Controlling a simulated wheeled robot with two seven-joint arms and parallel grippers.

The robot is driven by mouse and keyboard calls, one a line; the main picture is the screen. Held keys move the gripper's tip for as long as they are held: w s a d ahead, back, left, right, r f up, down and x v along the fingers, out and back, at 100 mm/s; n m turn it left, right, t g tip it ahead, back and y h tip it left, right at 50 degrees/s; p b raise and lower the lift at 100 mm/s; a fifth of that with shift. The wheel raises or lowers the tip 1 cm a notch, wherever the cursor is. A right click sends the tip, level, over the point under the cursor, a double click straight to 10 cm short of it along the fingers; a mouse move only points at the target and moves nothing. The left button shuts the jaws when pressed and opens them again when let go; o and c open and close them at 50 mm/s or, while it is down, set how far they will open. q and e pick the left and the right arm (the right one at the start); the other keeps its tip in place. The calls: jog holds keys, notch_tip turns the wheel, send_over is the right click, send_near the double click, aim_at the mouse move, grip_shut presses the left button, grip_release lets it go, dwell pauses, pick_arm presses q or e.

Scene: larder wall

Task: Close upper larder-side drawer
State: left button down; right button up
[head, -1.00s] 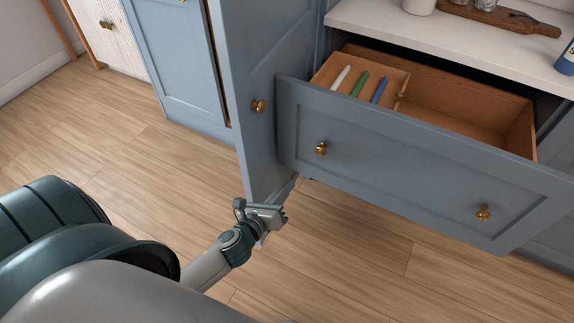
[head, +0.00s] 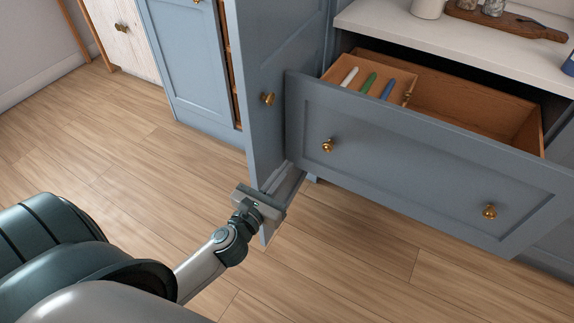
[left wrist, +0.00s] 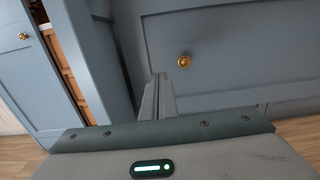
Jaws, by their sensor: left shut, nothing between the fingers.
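The upper drawer (head: 410,160) stands pulled out under the counter, with a blue-grey front and two brass knobs. Its wooden inside shows from above. In the left wrist view the drawer front (left wrist: 230,55) with one brass knob (left wrist: 184,61) fills the upper right. My left gripper (head: 288,190) is low at the left end of the drawer front, by the foot of the tall blue panel. Its fingers (left wrist: 158,95) are shut and empty, pointing towards the drawer front. I cannot tell whether they touch anything. My right gripper is not in view.
A tall blue door panel (head: 285,60) with a brass knob stands just left of the drawer, close to my left gripper. Inside the drawer a wooden tray (head: 345,62) holds white, green and blue sticks. A board and jars sit on the counter (head: 400,32). The wooden floor in front is clear.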

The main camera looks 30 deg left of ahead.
aim_at(313, 133)
pick_arm(q)
jog(key=w, duration=1.2)
jog(key=shift+w, duration=0.35)
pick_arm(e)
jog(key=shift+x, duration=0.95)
